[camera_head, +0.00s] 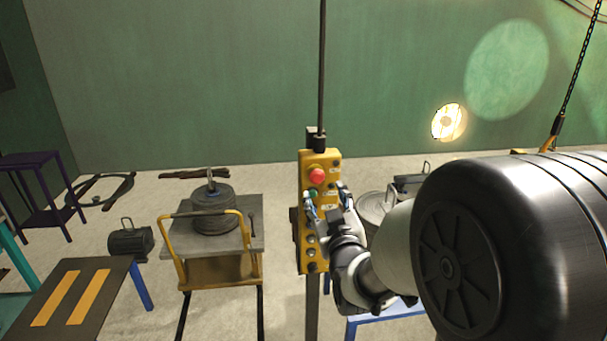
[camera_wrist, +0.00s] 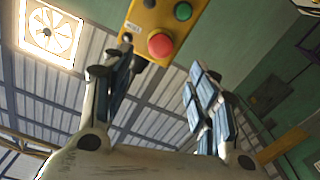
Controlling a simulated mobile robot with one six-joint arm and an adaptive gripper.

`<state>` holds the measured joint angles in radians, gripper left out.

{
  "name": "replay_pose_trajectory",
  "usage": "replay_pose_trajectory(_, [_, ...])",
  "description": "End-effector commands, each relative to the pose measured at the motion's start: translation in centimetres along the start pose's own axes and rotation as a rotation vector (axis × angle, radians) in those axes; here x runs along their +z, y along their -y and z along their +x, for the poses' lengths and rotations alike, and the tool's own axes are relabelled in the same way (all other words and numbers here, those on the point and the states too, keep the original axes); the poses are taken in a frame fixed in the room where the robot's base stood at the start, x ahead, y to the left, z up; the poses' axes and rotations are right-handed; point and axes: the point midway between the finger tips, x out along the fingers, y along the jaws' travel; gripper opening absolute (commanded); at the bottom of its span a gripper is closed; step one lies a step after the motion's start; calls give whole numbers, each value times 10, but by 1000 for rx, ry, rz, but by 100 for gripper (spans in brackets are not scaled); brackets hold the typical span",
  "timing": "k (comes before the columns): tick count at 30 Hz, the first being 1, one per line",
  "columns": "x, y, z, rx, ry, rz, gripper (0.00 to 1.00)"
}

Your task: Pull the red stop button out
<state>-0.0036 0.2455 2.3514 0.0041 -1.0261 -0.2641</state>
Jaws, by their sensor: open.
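My gripper (camera_head: 325,198) is just below the red button in the head view. Its two fingers (camera_wrist: 160,90) are spread apart with nothing between them, and the button lies beyond their tips. The fingers hide part of the box's middle.
A table with orange stripes (camera_head: 103,270) is at front left. A chain with a hook (camera_head: 556,125) hangs at right. A bright lamp (camera_head: 448,122) is behind.

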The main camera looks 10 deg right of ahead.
Motion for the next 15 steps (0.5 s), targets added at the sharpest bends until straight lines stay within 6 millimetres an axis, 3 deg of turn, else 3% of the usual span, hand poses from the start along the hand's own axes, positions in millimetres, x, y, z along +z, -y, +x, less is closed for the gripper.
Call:
replay_pose_trajectory(9, [1, 0, 69, 0, 0, 0, 54])
replay_pose_trajectory(15, [0, 0, 96, 0, -1, 0, 54])
